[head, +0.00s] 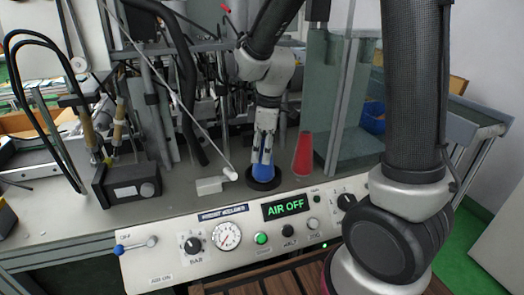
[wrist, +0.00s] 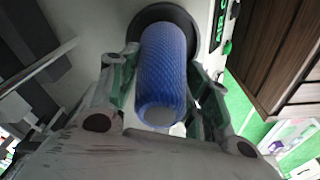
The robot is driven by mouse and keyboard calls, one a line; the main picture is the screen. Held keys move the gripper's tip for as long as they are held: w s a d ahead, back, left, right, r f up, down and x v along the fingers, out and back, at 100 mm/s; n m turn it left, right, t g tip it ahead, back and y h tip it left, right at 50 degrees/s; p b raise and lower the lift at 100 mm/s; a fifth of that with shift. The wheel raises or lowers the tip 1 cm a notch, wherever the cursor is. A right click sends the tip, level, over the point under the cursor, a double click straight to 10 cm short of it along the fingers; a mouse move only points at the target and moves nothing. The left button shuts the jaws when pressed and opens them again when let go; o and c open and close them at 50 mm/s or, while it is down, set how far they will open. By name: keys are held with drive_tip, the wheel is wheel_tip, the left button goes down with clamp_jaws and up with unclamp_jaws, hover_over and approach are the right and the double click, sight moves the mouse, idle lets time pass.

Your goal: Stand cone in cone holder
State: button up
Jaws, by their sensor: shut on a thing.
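A blue textured cone (head: 264,171) is between the fingers of my gripper (head: 262,150), which is shut on it. The cone is close to upright over a round black holder (head: 262,184) on the bench. In the wrist view the cone (wrist: 165,65) fills the space between the fingers (wrist: 164,75), and its far end meets the dark disc of the holder (wrist: 150,18). I cannot tell whether the cone's end rests fully in the holder. A red cone (head: 303,155) stands to the right of my gripper.
A control panel (head: 245,235) with a green "AIR OFF" display (head: 285,207) runs along the bench front. A thin rod with a white tip (head: 230,173) and a small white block (head: 211,185) are just left of the holder. A grey-green post (head: 325,90) stands behind the red cone.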

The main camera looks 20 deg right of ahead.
drive_tip(key=shift+f, duration=0.25)
drive_tip(key=o, duration=1.2)
drive_tip(key=r, duration=0.4)
drive_tip(key=d+r, duration=0.1)
drive_tip(key=r, duration=0.6)
drive_tip(key=shift+s+d+r, duration=0.15)
drive_tip(key=shift+s+r, duration=0.15)
drive_tip(key=shift+r, duration=0.1)
drive_tip(key=shift+s+d+r, duration=0.1)
drive_tip(key=shift+d+r, duration=0.05)
drive_tip(key=shift+r, duration=0.1)
drive_tip(key=s+d+r+m+t, duration=0.1)
drive_tip(key=s+d+m, duration=0.3)
drive_tip(key=s, duration=0.2)
drive_tip(key=s+d+r+m+t, duration=0.1)
drive_tip(key=s+d+m, duration=0.4)
drive_tip(key=s, duration=0.1)
drive_tip(key=s+d+r+m+t+h, duration=0.1)
drive_tip(key=s+d+m, duration=0.3)
drive_tip(key=s, duration=0.2)
drive_tip(key=shift+s+d+r+t, duration=0.15)
drive_tip(key=shift+s+d+t, duration=0.1)
drive_tip(key=shift+d+t, duration=0.15)
